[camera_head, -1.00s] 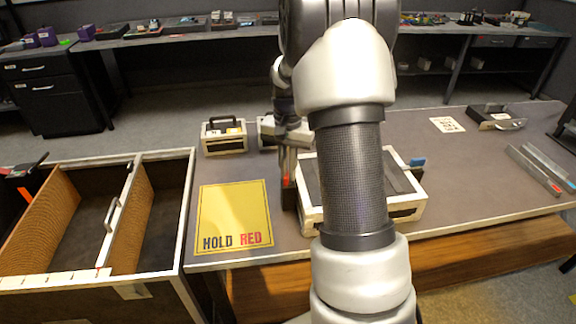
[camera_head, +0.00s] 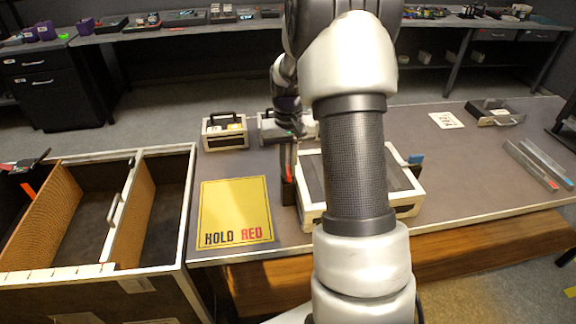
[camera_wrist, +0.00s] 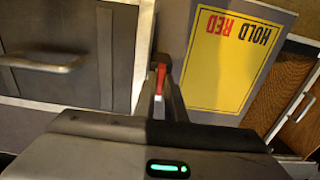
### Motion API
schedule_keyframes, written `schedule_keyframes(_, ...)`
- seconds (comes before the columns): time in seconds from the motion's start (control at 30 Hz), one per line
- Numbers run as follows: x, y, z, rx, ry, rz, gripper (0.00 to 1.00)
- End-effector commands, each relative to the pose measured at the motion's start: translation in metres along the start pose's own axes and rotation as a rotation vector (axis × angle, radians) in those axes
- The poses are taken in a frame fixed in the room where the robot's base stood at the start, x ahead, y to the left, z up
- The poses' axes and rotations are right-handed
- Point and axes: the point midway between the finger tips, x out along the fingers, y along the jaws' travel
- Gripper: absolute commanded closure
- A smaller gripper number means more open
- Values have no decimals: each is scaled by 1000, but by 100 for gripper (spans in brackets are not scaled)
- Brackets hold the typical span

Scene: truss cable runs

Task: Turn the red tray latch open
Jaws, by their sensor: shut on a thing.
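The red latch (camera_head: 289,173) sits at the left side of a white-framed tray box (camera_head: 402,208) on the bench. It also shows in the wrist view (camera_wrist: 160,76) as a red piece between my fingers. My gripper (camera_wrist: 161,68) is shut on the red latch. In the head view my gripper (camera_head: 289,160) points down at the left edge of the box. My arm hides much of the box top. The fingers cover part of the latch, so its exact angle is hard to tell.
A yellow HOLD RED sign (camera_head: 235,205) lies just left of the latch. A blue latch (camera_head: 416,159) is on the box's right side. Small cases (camera_head: 225,131) stand behind. An open wooden-sided drawer unit (camera_head: 100,215) is at the left. Bench to the right is mostly clear.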

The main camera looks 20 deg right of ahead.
Motion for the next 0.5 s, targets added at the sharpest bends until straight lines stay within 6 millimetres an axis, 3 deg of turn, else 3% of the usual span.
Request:
schedule_keyframes(0.3, -1, 0, -1, -5, 3, 0, 100)
schedule_keyframes(0.33, -1, 0, -1, -5, 3, 0, 88)
schedule_keyframes(0.43, -1, 0, -1, -4, 3, 0, 71)
schedule_keyframes(0.5, -1, 0, -1, -4, 2, 0, 71)
